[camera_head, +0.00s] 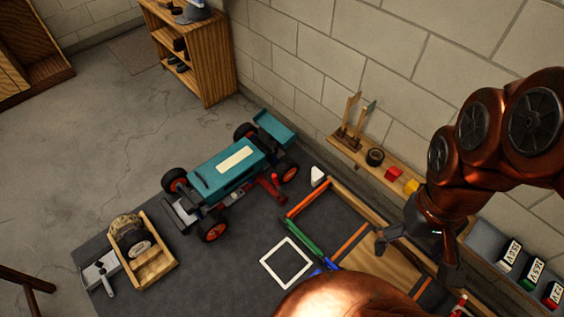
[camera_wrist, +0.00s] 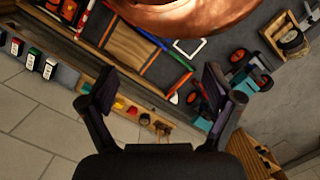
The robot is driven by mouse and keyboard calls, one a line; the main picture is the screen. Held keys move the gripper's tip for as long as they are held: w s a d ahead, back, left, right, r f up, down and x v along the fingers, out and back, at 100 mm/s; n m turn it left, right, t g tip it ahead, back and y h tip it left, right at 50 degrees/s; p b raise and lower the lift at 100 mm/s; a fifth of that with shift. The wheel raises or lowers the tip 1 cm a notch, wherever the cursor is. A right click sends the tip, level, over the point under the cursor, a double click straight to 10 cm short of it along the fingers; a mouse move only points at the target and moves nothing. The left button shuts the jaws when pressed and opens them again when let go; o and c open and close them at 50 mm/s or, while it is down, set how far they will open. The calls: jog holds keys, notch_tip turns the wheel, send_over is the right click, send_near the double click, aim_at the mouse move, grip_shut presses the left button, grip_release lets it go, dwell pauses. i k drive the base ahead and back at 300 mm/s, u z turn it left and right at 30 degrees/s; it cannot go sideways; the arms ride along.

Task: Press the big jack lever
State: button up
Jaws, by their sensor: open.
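A teal RC racecar (camera_head: 230,170) with black and orange wheels sits on the dark mat, and part of it shows in the wrist view (camera_wrist: 245,82). A red lever-like part (camera_head: 272,188) sticks up beside the car's near side, by the rear wheel. It looks like a jack lever, but its lower end is hard to make out. My gripper (camera_head: 416,252) is well to the right of the car, over the wooden-framed area, and touches neither car nor lever. In the wrist view my gripper (camera_wrist: 160,88) has its two fingers wide apart with nothing between them.
A white square frame (camera_head: 287,263) lies on the mat. A wooden box holding a tyre (camera_head: 138,243) is at the left. A wooden ledge (camera_head: 345,150) with small items runs along the wall. Battery-like blocks (camera_head: 510,253) stand at the right.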

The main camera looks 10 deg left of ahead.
aim_at(274, 177)
jog(key=z, duration=1.95)
jog(key=k, duration=0.7)
jog(key=u, duration=3.05)
jog(key=i, duration=1)
